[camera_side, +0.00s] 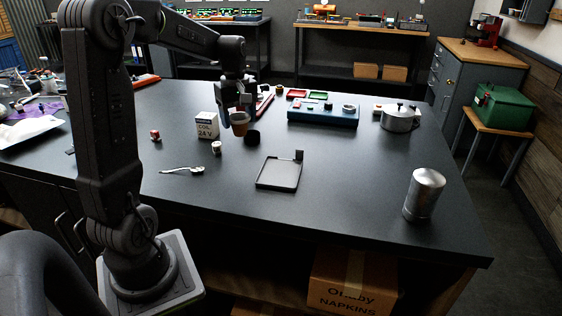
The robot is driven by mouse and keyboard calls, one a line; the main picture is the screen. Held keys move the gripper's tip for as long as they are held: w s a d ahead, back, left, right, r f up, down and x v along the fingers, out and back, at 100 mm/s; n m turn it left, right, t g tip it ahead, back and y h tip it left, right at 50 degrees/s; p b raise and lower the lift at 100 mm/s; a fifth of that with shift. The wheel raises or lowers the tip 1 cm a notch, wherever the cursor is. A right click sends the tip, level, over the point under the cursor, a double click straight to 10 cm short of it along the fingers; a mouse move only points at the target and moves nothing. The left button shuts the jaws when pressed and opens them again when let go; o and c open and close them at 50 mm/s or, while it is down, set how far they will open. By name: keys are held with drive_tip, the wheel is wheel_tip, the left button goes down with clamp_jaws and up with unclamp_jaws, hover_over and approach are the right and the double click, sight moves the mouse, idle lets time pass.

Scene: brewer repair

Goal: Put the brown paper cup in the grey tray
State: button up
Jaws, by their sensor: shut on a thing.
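The brown paper cup (240,121) is held upright by my gripper (238,113), which is shut on it behind and to the left of the grey tray. The black fingers hide part of the cup, and I cannot tell exactly how high its base is over the table.
A black round piece (253,137) lies close to the cup. A white coil box (207,125), a small white jar (216,148) and a spoon (184,170) are to the left. A metal canister (424,194) stands far right. The table between tray and canister is clear.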

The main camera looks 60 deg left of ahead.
drive_tip(key=shift+s+f, duration=0.15)
drive_tip(key=shift+s, duration=0.1)
drive_tip(key=w+d+f, duration=0.2)
drive_tip(key=w, duration=0.1)
drive_tip(key=w+d+f, duration=0.4)
drive_tip(key=w+d, duration=0.1)
drive_tip(key=shift+w+f, duration=0.3)
drive_tip(key=shift+f, duration=2.1)
drive_tip(key=shift+f, duration=0.15)
drive_tip(key=o, duration=0.9)
